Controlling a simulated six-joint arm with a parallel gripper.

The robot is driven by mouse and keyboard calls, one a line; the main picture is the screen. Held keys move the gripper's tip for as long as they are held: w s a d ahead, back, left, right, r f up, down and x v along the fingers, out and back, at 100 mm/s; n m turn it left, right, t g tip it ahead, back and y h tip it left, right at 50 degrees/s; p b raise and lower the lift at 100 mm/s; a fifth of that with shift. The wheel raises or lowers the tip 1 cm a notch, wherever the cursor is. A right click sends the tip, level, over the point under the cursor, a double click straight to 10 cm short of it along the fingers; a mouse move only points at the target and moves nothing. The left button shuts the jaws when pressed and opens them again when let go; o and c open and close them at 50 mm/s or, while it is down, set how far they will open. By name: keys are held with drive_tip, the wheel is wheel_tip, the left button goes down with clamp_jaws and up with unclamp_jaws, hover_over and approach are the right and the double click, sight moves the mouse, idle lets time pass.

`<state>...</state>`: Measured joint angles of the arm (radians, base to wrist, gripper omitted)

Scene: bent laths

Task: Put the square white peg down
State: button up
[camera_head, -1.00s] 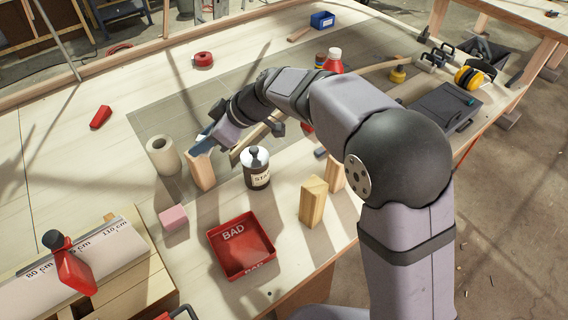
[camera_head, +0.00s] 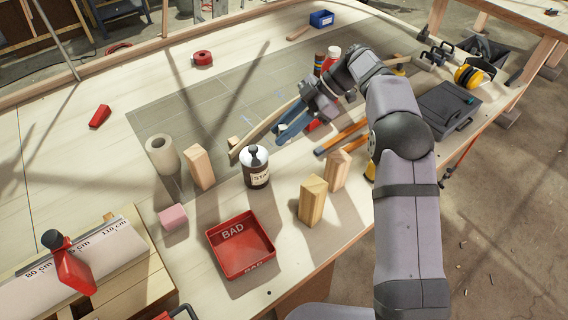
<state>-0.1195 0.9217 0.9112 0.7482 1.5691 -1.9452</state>
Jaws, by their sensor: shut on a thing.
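My gripper (camera_head: 290,124), with blue fingers, is over the grey grid area of the bench, beside the curved wooden lath (camera_head: 262,131). It is shut on the square white peg (camera_head: 278,128), of which only a small pale bit shows at the fingertips. The fingers and the arm hide the rest. I cannot tell whether the peg touches the bench.
A white and black jar (camera_head: 257,168) stands just in front of the gripper. Wooden blocks (camera_head: 200,168) (camera_head: 312,202) (camera_head: 337,170), a pale roll (camera_head: 162,155) and a red BAD tray (camera_head: 240,246) stand nearby. Orange-edged bars (camera_head: 342,138) lie to the right.

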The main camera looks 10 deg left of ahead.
drive_tip(key=shift+f+p, duration=1.7)
drive_tip(key=shift+f, duration=3.3)
drive_tip(key=shift+f+b, duration=0.2)
drive_tip(key=shift+b, duration=0.1)
drive_tip(key=o, duration=1.1)
drive_tip(key=shift+r, duration=0.1)
drive_tip(key=shift+r, duration=0.1)
drive_tip(key=b+v, duration=0.3)
drive_tip(key=v, duration=0.9)
